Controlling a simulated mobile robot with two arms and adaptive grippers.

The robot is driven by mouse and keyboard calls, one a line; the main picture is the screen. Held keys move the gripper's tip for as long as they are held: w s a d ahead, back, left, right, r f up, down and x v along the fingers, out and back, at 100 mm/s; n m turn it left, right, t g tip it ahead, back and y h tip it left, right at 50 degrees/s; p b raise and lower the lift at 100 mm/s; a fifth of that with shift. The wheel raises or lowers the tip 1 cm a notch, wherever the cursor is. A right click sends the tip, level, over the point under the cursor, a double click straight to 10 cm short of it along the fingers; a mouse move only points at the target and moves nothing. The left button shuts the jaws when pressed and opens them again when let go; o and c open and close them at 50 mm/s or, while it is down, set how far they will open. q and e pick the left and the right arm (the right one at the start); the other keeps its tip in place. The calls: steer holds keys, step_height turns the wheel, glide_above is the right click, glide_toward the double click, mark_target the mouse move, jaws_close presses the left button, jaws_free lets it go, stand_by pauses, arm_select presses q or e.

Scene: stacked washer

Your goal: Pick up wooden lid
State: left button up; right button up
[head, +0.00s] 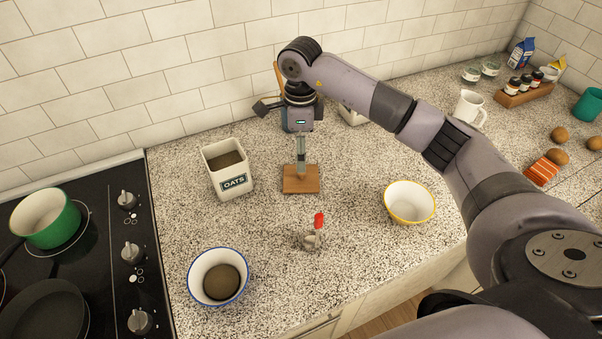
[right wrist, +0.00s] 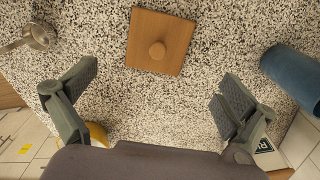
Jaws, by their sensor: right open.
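The wooden lid (head: 301,186) is a flat square brown board lying on the speckled counter, right of the oats canister. In the right wrist view the lid (right wrist: 145,48) shows a round knob (right wrist: 157,50) at its middle. My right gripper (head: 301,160) is above the lid, pointing down, and hides part of it in the head view. In the right wrist view its two fingers (right wrist: 160,90) are wide apart with nothing between them, and the lid lies beyond the tips. My left gripper is not in view.
The open white oats canister (head: 229,176) stands left of the lid. A blue-rimmed bowl (head: 197,279), a red-handled metal scoop (head: 312,240) and a yellow-rimmed bowl (head: 409,202) stand around it. The stove (head: 95,250) is left.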

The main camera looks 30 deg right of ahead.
mark_target(301, 175)
step_height(301, 175, down, 3)
steer(key=shift+w+f+p, duration=0.1)
steer(key=shift+p, duration=0.2)
steer(key=f+p, duration=0.2)
steer(key=f, duration=0.2)
steer(key=shift+s+f+p, duration=0.25)
steer(key=shift+f+p, duration=0.1)
steer(key=shift+p, duration=0.05)
steer(key=shift+f, duration=0.3)
steer(key=shift+c, duration=0.4)
